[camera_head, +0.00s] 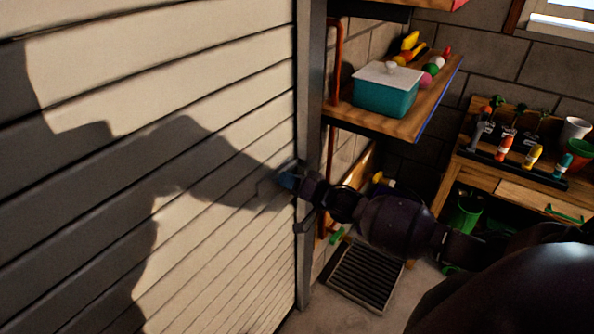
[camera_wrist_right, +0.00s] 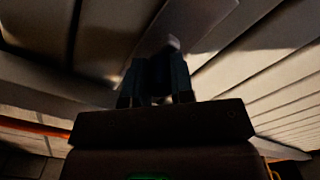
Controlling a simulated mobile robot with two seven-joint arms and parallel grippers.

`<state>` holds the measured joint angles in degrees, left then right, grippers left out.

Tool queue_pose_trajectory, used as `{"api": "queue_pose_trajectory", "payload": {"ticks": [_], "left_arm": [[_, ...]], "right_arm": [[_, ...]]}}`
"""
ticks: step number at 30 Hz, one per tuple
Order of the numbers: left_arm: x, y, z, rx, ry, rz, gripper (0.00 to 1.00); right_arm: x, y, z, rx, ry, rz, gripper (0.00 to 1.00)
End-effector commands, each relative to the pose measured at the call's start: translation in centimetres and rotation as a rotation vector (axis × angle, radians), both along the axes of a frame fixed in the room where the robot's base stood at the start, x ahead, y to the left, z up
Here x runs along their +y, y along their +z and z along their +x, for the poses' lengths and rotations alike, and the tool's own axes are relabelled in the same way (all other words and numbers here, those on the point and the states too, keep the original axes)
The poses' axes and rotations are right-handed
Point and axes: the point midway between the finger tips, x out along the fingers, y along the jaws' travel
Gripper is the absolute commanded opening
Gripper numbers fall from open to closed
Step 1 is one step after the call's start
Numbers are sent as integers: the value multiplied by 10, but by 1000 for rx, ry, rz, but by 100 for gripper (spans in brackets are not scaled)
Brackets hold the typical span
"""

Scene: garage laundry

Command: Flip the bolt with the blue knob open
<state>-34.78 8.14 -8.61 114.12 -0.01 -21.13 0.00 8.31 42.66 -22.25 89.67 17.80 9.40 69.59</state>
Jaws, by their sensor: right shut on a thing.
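My right gripper (camera_head: 284,180) reaches in from the right to the right edge of the pale slatted door (camera_head: 210,70). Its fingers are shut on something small. The bolt's body cannot be made out. In the right wrist view the dark fingers (camera_wrist_right: 157,82) stand close together against the pale slats, and what they hold is in shadow. My left gripper is not in view.
A grey door post (camera_head: 310,120) stands just right of the gripper. A wooden shelf (camera_head: 372,123) with a teal box (camera_head: 386,95) hangs above my right arm. A workbench (camera_head: 520,190) with bottles stands at right. A floor grate (camera_head: 364,275) lies below.

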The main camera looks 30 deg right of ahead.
Motion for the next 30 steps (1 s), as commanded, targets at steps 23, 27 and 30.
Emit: {"api": "queue_pose_trajectory", "payload": {"ticks": [23, 27, 30], "left_arm": [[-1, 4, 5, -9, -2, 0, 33], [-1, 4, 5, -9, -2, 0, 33], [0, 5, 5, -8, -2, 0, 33]], "right_arm": [[4, -1, -4, 1, 1, 0, 33], [-1, -1, -15, 2, 1, -1, 33], [-6, -1, -30, 3, 1, -2, 33]]}}
